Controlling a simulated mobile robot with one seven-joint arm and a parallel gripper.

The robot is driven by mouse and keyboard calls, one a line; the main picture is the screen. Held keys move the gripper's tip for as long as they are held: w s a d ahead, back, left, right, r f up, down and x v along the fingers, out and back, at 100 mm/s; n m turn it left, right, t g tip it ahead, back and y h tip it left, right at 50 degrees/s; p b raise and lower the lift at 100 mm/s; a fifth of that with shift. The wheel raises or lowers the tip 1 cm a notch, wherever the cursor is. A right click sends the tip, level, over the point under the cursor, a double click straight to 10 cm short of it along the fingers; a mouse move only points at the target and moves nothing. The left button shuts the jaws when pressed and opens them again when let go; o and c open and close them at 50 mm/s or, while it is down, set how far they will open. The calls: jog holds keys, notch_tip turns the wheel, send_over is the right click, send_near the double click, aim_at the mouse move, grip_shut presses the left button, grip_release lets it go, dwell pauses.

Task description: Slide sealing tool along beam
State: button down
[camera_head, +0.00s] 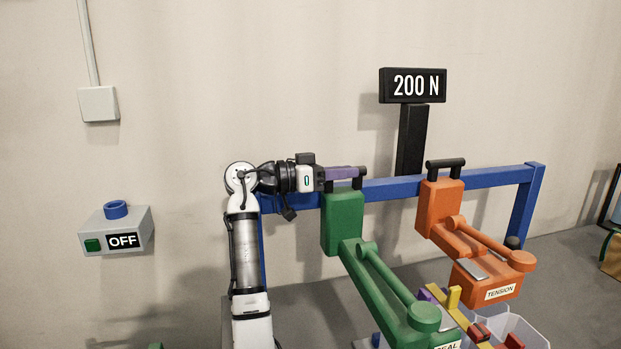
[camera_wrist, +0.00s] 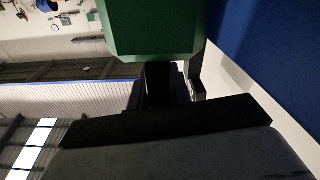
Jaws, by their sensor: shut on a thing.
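The green sealing tool (camera_head: 343,222) hangs on the blue beam (camera_head: 395,188) left of its middle. Its long arm slopes down to the front right, and a partly cut-off label there ends in "EAL". My gripper (camera_head: 345,174) comes in from the left at the tool's top and is shut on its black handle; the fingers hide most of the handle bar. In the wrist view the tool's green body (camera_wrist: 152,28) fills the top middle, with the blue beam (camera_wrist: 268,50) at the right.
The orange TENSION tool (camera_head: 440,208) sits on the beam to the right, with a gap between. A black post with a "200 N" display (camera_head: 412,86) stands behind. A clear bin (camera_head: 528,332) is at the lower right. A grey box marked OFF (camera_head: 116,230) is on the wall.

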jog(key=w+d, duration=0.2)
jog(key=d, duration=0.8)
jog(key=shift+d+r, duration=0.15)
jog(key=shift+d, duration=0.1)
jog(key=c, duration=1.6)
grip_release()
jog(key=shift+c, duration=0.2)
jog(key=o, duration=0.3)
jog(key=shift+d, duration=0.25)
jog(key=shift+o, duration=0.2)
jog(key=shift+a, duration=0.15)
jog(key=s+a+b, duration=0.1)
jog(key=a, duration=0.3)
jog(key=a+b, duration=0.1)
jog(key=a, duration=0.4)
jog(key=s+a+b, duration=0.1)
jog(key=a, duration=0.3)
jog(key=shift+s+a, duration=0.25)
jog(key=shift+s, duration=0.05)
